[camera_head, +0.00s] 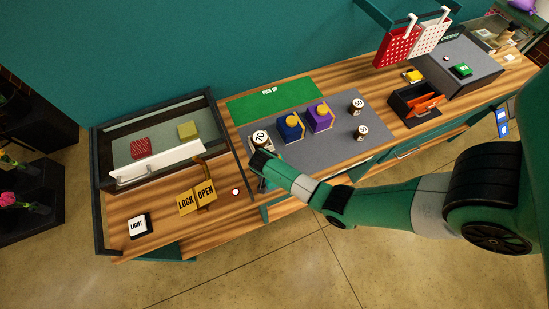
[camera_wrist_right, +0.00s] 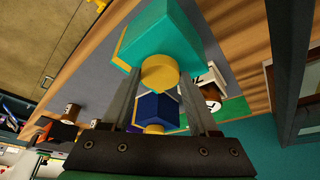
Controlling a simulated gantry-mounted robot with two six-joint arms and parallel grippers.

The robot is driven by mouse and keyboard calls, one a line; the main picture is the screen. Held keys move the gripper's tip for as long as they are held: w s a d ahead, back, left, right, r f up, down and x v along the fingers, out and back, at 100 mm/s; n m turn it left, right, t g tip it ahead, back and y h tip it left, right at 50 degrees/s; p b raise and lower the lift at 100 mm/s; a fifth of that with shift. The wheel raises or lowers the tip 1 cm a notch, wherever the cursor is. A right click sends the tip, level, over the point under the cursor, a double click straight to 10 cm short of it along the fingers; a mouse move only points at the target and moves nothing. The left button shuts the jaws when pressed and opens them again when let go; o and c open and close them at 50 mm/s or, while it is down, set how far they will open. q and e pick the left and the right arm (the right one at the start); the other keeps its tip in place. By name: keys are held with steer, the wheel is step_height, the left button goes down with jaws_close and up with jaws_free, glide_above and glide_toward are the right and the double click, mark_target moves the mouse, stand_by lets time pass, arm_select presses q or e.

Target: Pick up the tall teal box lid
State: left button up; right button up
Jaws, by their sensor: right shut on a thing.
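The teal box lid (camera_wrist_right: 165,35) with its round yellow knob (camera_wrist_right: 160,72) shows in the right wrist view, at the top middle. My right gripper (camera_wrist_right: 160,82) is shut on the lid, with the knob between its two fingertips. In the head view my right gripper (camera_head: 261,160) is at the left front of the grey mat, beside the jar marked 70. There my gripper and arm largely hide the teal piece, and I cannot tell whether it is clear of the mat. My left gripper is not in view.
A green PICK UP mat (camera_head: 275,101) behind is empty. A glass-topped case (camera_head: 168,148) stands at left.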

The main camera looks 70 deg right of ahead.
jaws_close()
steer(key=shift+r, duration=0.1)
